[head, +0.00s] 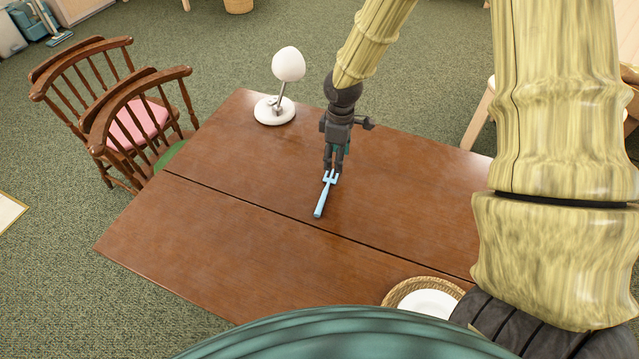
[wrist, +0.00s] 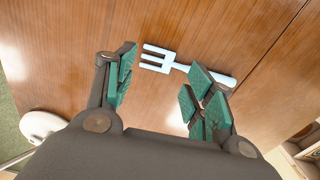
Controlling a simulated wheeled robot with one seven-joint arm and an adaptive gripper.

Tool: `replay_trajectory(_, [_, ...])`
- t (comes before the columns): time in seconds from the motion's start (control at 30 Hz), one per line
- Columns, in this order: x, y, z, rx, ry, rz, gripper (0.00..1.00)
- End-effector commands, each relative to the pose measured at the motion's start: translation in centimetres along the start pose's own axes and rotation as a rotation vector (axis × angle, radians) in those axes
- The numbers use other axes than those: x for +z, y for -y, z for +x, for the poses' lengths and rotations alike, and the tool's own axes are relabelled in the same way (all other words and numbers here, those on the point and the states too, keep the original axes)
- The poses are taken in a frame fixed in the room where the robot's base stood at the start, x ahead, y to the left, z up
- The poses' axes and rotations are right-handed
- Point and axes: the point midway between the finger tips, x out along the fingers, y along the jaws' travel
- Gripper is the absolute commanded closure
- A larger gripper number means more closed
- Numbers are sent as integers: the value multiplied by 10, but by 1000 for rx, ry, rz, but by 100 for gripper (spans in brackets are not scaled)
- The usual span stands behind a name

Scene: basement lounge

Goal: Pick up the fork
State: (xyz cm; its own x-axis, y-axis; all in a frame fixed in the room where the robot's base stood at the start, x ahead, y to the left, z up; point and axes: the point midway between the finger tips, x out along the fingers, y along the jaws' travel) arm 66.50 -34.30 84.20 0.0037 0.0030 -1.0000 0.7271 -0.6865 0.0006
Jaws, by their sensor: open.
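The light blue fork (head: 323,196) lies on the brown wooden table (head: 250,160), near the seam in its top. Its tines point toward my gripper in the head view. My gripper (head: 334,168) is at the tine end of the fork, pointing down. In the wrist view the fork (wrist: 180,64) lies just beyond the fingertips, tines to the left and handle to the right. My gripper (wrist: 160,75) is open there, its green-padded fingers apart with nothing between them. The right finger overlaps part of the handle in the picture. I cannot tell the exact height of the fingers above the table.
A white lamp (head: 288,68) stands at the table's back left corner. A plate (head: 428,303) in a woven basket tray (head: 398,290) sits at the front right edge. Two wooden chairs (head: 140,112) stand at the left.

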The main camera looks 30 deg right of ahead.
Motion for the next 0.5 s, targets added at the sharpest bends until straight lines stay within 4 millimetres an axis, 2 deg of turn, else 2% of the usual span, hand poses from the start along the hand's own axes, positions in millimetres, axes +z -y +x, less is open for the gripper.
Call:
replay_trajectory(0.3, [-21,-18,37,-22,25,-7,46])
replay_trajectory(0.5, [-24,-22,54,-27,30,-7,46])
